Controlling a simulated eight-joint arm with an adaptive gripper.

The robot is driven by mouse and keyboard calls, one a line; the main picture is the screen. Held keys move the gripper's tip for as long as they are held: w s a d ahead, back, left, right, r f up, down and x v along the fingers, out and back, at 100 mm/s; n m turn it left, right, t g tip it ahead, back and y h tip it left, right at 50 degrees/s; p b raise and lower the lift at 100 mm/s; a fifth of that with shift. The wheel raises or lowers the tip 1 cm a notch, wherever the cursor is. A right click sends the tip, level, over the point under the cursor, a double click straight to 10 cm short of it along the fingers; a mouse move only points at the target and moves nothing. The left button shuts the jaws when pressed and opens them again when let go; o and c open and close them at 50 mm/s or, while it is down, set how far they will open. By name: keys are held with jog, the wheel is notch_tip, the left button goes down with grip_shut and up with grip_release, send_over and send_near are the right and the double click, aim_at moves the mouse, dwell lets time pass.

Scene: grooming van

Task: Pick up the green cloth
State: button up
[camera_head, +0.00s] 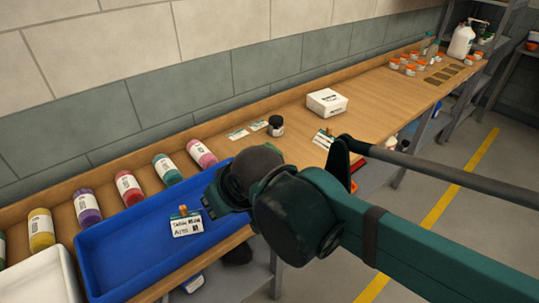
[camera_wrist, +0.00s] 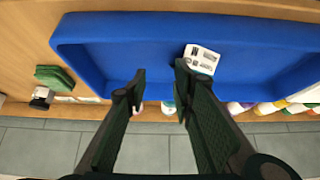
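A folded dark green piece that looks like the green cloth (camera_wrist: 55,78) lies on the wooden bench at the left of the wrist view. It is beside the blue tray's end, close to a black-topped jar (camera_wrist: 40,97). In the head view my gripper (camera_head: 213,193) is over the tray's right end.
A labelled card (camera_head: 186,224) with a clip is in the blue tray (camera_head: 120,255). Several coloured bottles (camera_head: 129,188) lie along the wall. The black jar (camera_head: 276,126) and a white box (camera_head: 326,102) stand farther along. Clear bench (camera_head: 375,105) lies beyond the box.

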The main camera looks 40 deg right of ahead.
jog(key=o, duration=1.7)
jog(key=shift+o, duration=0.2)
jog(key=shift+r, duration=0.1)
jog(key=w+d+r+m+g+p, duration=0.45)
jog(key=w+d+m+p, duration=0.55)
jog(key=w+d+p, duration=0.3)
jog(key=w+d+f+m+p, duration=0.1)
jog(key=d+m+p, duration=0.1)
jog(key=d, duration=0.3)
jog(key=w+d+f+m+g+p, duration=0.1)
jog(key=d+f+m+p, duration=0.1)
jog(key=d, duration=0.3)
jog(key=w+d+f+m+g+p, duration=0.1)
jog(key=d+m+p, duration=0.2)
jog(key=d+m, duration=0.1)
jog(key=shift+w+d+f+p, duration=0.2)
jog(key=shift+w+d+p, duration=0.1)
jog(key=shift+d, duration=0.3)
jog(key=shift+s+d+f+m+g+p, duration=0.1)
jog(key=shift+d+f+m+g+p, duration=0.3)
jog(key=shift+d+f, duration=0.3)
